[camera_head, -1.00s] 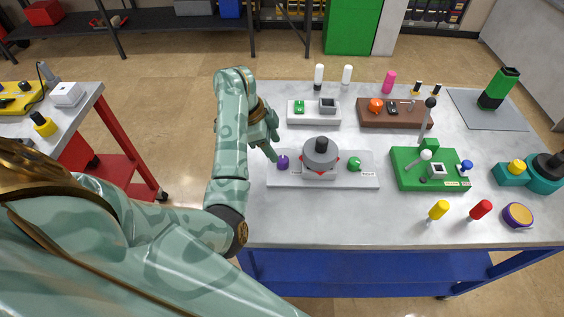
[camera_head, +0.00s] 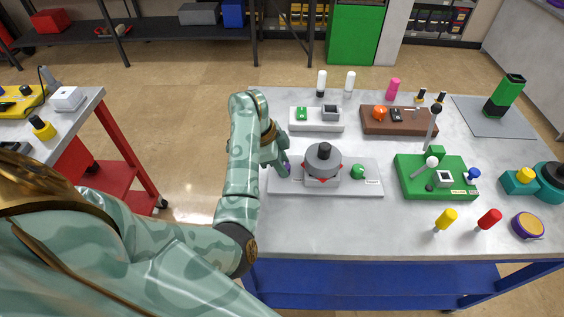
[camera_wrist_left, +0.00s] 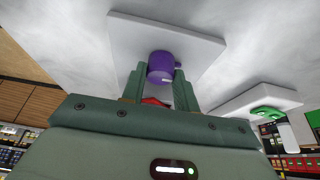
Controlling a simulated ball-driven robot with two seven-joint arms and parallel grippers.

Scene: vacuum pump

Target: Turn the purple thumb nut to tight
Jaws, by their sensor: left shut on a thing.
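The purple thumb nut (camera_wrist_left: 161,66) is on the left part of a light grey plate (camera_head: 360,187). In the left wrist view it sits between the two green fingers of my left gripper (camera_wrist_left: 160,84), which is shut on it. In the head view my left gripper (camera_head: 282,168) comes down over the nut from the left and hides most of it. A dark grey round pump body (camera_head: 323,158) with a black knob stands mid-plate, and a green knob (camera_head: 357,172) is to its right. My right gripper is not in view.
A green board (camera_head: 436,177) with levers stands to the right. A white block (camera_head: 316,119) and a brown block (camera_head: 398,122) are behind the plate. Yellow and red handled pieces (camera_head: 446,217) (camera_head: 489,218) stand at the front right. The table front before the plate is clear.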

